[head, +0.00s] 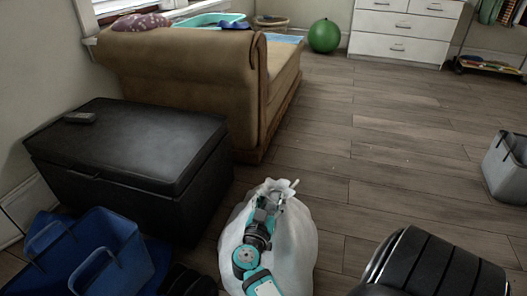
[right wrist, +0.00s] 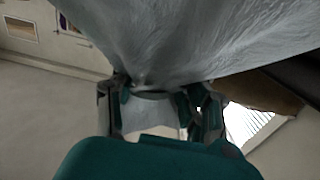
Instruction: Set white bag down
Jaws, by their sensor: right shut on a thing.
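The white bag (head: 301,245) is at the bottom centre of the head view, full and rounded, with its gathered top pointing up. My right gripper (head: 272,202) is shut on the bag's top, and my teal and grey arm covers part of the bag's near side. In the right wrist view the bag (right wrist: 200,40) fills the top of the picture, and its gathered cloth runs down between the fingers of the gripper (right wrist: 158,98). The bag's underside is hidden, so I cannot tell whether it touches the floor. My left gripper is not seen.
A black storage ottoman (head: 130,150) with a remote (head: 80,117) on it stands left. A tan chaise (head: 190,75) is behind it. Blue bags (head: 75,255) lie at the lower left. A grey bin (head: 507,168) stands right. The wooden floor (head: 370,160) between is clear.

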